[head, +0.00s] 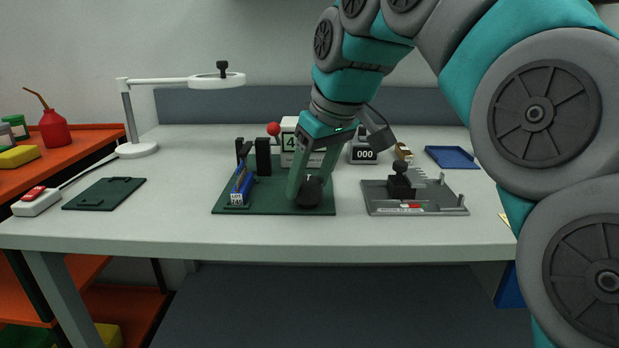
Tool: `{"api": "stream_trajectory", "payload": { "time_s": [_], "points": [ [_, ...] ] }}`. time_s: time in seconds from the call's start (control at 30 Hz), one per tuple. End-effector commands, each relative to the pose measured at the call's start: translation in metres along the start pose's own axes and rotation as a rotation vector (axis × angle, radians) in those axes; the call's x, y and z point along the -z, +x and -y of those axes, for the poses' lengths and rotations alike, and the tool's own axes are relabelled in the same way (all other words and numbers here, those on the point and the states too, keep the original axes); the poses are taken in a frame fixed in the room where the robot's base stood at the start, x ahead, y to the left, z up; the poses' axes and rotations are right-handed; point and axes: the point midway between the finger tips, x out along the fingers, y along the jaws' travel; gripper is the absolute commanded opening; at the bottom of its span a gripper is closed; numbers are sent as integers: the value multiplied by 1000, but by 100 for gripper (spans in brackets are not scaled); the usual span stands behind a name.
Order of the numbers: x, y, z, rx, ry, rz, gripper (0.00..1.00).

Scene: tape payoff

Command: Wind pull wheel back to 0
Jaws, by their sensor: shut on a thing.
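The tape payoff stands on a dark green baseplate (250,206) near the table's front edge. A dark round part (309,194), seemingly the pull wheel, sits at the plate's front right. My gripper (308,186) reaches down from above with its green fingers at this part and is shut on it. The fingers hide some of it, and I see no scale on it. A white sign (288,142) with a green-edged figure 4 stands behind, partly covered by my gripper. A grey counter (364,154) reading 000 stands behind and to the right.
A blue labelled block (241,186) and black posts (263,156) stand left on the plate. A red ball knob (273,129) rises behind. A grey fixture (415,206) with a black knob is to the right. A lamp (137,150) stands at the back left.

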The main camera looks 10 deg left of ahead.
Motion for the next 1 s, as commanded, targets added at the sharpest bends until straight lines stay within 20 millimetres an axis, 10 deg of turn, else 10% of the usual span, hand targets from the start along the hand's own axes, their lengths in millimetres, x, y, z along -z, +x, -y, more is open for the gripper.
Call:
{"api": "stream_trajectory", "payload": {
  "time_s": [0.7, 0.73, 1.0],
  "points": [
    [0, 0, 0, 28, -71, -1, 7],
    [0, 0, 0, 28, -71, -1, 65],
    [0, 0, 0, 29, -71, 0, 92]
  ]
}}
